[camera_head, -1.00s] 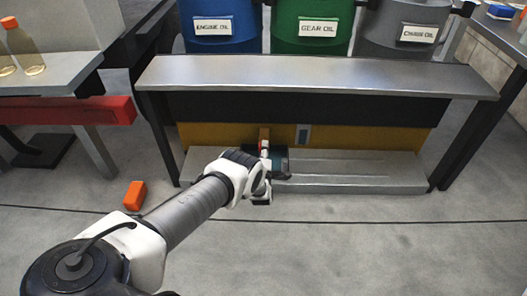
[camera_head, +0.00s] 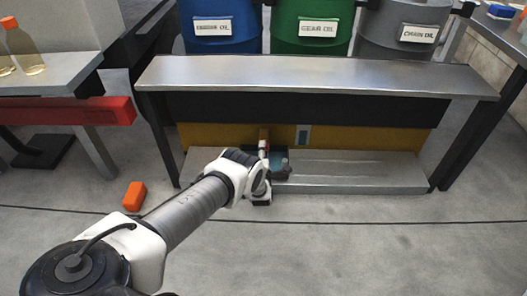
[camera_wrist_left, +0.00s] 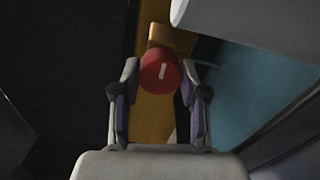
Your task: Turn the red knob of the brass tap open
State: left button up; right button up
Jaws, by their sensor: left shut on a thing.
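The red knob (camera_wrist_left: 160,72) shows in the left wrist view, with a pale line on its face that is close to upright and leans slightly right. The brass tap body (camera_wrist_left: 172,38) is just behind it; in the head view the tap (camera_head: 264,133) shows under the bench in front of the ochre panel. My left gripper (camera_wrist_left: 159,75) is shut on the red knob, one finger on each side. In the head view my left gripper (camera_head: 264,148) is partly hidden by its own wrist. My right gripper is in neither view.
A metal bench (camera_head: 320,75) overhangs the tap, with a low shelf (camera_head: 355,172) below. A teal-and-dark object (camera_head: 277,162) is close right of my gripper. An orange block (camera_head: 134,196) lies on the floor. Three labelled drums stand behind; the front floor is clear.

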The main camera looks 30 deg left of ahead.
pick_arm(q)
jog(key=o, duration=1.1)
jog(key=shift+o, duration=0.2)
notch_tip(320, 180, up, 10)
